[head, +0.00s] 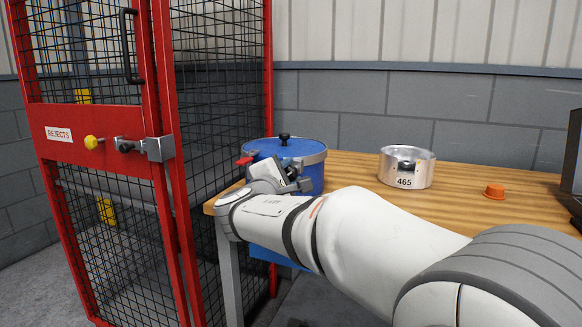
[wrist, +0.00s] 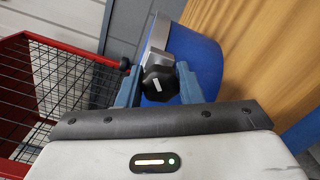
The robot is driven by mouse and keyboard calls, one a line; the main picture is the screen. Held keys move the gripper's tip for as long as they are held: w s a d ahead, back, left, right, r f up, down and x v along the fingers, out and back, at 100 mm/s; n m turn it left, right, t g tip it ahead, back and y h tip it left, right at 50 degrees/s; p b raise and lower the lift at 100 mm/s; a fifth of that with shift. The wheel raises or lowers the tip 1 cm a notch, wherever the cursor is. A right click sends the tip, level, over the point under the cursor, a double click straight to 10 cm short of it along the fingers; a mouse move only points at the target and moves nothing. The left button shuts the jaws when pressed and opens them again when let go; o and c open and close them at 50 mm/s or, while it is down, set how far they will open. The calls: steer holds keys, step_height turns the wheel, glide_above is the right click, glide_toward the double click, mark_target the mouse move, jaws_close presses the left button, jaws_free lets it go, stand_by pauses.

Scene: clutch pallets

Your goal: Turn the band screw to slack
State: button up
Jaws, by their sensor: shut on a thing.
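A blue drum (head: 311,183) with a silver band (head: 314,158) around its top stands at the left end of the wooden table. In the wrist view the drum (wrist: 195,60) lies beyond the fingers, with the band (wrist: 157,38) along its edge. The band screw's black knob (wrist: 158,83), with a white mark on its face, sits between the fingers of my gripper (wrist: 158,90). My gripper is shut on this knob at the drum's near side; in the head view the gripper (head: 291,178) largely hides the knob.
A black knob (head: 284,138) tops the drum's lid, and a red piece (head: 243,160) shows at its left. A metal ring marked 465 (head: 405,169) and an orange cap (head: 494,191) lie on the table (head: 455,205). The red mesh REJECTS cage (head: 160,90) stands close at left.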

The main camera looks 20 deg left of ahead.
steer(key=n+p, duration=0.5)
steer(key=n, duration=0.1)
steer(key=shift+r, duration=0.2)
steer(key=shift+f+n+p, duration=0.15)
steer(key=shift+n+p, duration=1.45)
steer(key=shift+n, duration=0.3)
steer(key=shift+f, duration=0.1)
steer(key=o, duration=1)
steer(key=s, duration=0.5)
steer(key=s+p, duration=0.1)
steer(key=s, duration=0.1)
steer(key=shift+s+a, duration=0.35)
